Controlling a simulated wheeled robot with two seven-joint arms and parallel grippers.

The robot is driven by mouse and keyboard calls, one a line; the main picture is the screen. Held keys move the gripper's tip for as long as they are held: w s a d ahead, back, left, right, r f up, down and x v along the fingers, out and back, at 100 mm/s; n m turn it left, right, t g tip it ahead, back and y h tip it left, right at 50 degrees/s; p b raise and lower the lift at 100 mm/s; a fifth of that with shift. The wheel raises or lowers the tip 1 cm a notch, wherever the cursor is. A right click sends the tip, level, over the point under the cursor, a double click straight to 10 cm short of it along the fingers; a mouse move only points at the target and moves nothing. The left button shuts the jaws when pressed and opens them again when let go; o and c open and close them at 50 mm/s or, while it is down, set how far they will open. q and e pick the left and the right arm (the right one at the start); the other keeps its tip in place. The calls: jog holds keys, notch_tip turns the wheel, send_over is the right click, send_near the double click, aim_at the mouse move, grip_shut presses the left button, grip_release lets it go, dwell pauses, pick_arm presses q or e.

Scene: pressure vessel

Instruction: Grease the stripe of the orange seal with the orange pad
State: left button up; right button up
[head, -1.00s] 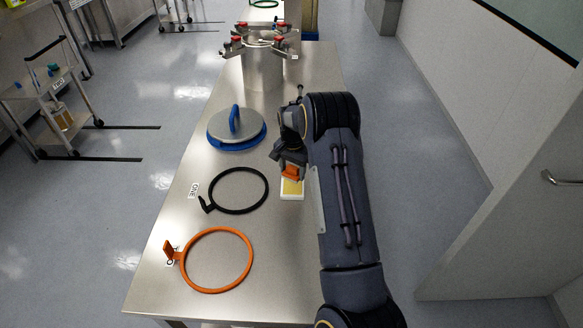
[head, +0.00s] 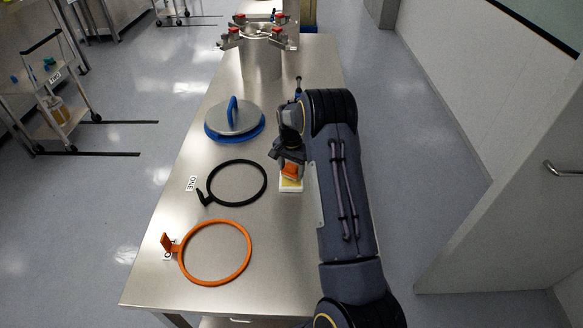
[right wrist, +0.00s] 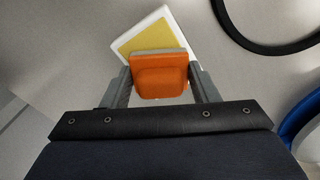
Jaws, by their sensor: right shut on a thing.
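The orange seal (head: 249,260) is a ring with a tab, lying flat on the steel table near its front left. Its stripe cannot be made out. My right gripper (head: 289,166) is shut on the orange pad (head: 291,170), at the table's right side. In the right wrist view the orange pad (right wrist: 160,76) sits between the two fingers, in front of a white tray with a yellow surface (right wrist: 150,40). Whether the pad touches the yellow surface cannot be told. The tray also shows in the head view (head: 291,187). My left gripper is not in view.
A black ring seal (head: 265,187) lies behind the orange one on the steel table (head: 200,285). A blue-rimmed lid (head: 233,120) and a metal vessel with red-topped clamps (head: 262,62) stand farther back. A cart (head: 50,105) stands on the left.

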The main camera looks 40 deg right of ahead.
aim_at(291, 165)
jog(key=shift+f+b, duration=0.6)
dwell(1.7)
jog(key=shift+r, duration=0.15)
jog(key=shift+r+p, duration=1.9)
jog(key=shift+r, duration=1.55)
